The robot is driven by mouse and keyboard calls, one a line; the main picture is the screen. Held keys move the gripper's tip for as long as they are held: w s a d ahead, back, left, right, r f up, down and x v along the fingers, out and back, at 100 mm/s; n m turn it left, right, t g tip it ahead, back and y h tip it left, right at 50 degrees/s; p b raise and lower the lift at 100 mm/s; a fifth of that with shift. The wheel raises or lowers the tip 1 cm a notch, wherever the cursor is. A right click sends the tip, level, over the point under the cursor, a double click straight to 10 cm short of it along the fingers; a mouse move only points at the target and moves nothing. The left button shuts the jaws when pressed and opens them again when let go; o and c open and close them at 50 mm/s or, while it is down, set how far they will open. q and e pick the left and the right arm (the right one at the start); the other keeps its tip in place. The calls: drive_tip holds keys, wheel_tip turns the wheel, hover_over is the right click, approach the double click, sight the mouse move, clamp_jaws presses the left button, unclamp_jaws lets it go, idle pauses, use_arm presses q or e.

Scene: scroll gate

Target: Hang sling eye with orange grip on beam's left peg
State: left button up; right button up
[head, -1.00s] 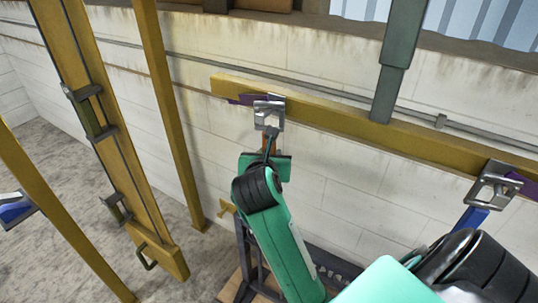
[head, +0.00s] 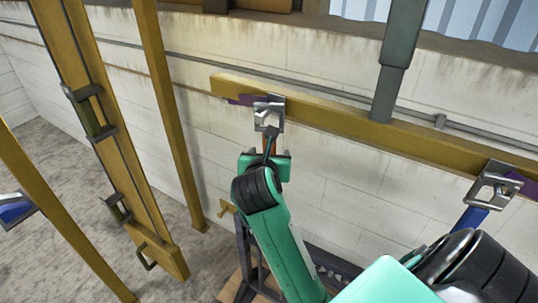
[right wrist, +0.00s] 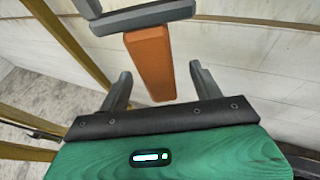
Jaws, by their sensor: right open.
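The metal sling eye (head: 268,112) with the orange grip (right wrist: 150,62) hangs at the left end of the yellow beam (head: 335,120). The purple left peg (head: 240,99) shows beside it; the eye appears to be on this peg, but the contact is partly hidden. My right gripper (right wrist: 160,90) is open just below the eye. The lower part of the orange grip shows between its spread fingers, with gaps on both sides. My left gripper is not in view.
A second metal eye (head: 493,184) with a blue grip (head: 472,218) hangs at the beam's right purple peg (head: 517,180). A grey post (head: 393,80) meets the beam. Yellow uprights (head: 168,110) stand at left. The pale block wall is close behind.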

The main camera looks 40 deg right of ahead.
wheel_tip(320, 180, down, 12)
drive_tip(key=b, duration=0.9)
drive_tip(key=shift+r+b, duration=0.2)
drive_tip(key=shift+b, duration=0.15)
idle(0.5)
